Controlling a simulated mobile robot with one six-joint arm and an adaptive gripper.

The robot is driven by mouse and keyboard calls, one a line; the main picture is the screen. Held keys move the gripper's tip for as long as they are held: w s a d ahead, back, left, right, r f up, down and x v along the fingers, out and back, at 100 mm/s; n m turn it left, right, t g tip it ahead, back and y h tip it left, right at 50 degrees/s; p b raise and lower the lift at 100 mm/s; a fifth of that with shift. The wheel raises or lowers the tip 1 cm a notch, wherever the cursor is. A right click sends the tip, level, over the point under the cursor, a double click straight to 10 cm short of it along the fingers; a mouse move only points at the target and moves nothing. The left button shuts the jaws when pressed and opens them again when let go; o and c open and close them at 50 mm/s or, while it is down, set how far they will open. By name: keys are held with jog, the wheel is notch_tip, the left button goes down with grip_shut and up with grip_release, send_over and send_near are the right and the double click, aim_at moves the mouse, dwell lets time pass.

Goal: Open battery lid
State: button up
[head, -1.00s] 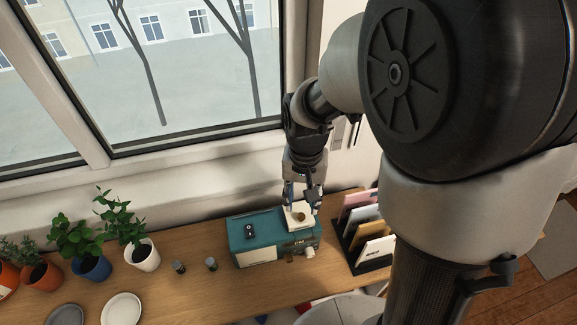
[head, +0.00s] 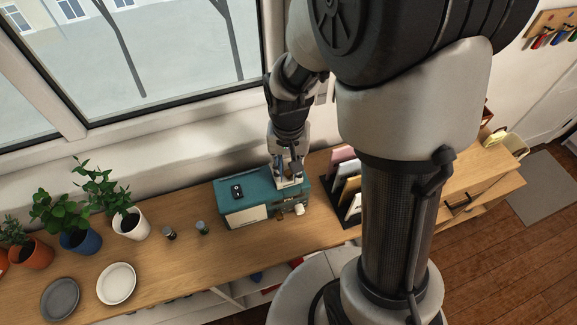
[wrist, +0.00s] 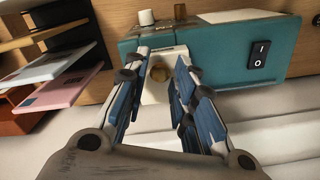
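The battery box is a teal device (head: 262,190) on the wooden counter; it also fills the upper part of the wrist view (wrist: 225,52). In the head view the lid (head: 290,183) is mostly hidden by my gripper (head: 289,174). In the wrist view my gripper (wrist: 163,58) is open, with blue-padded fingers apart on either side of the lid and knob. I see a gap around the knob. Two small dark batteries (head: 169,233) (head: 202,228) stand left of the device.
A black rocker switch (wrist: 258,55) is on the device's top. A rack of upright folders (head: 349,190) stands close on the right. Potted plants (head: 130,223) and two plates (head: 116,284) are at the left. The window and wall are behind the counter.

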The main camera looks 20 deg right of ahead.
grip_shut()
jog(key=shift+r, duration=0.1)
dwell(0.4)
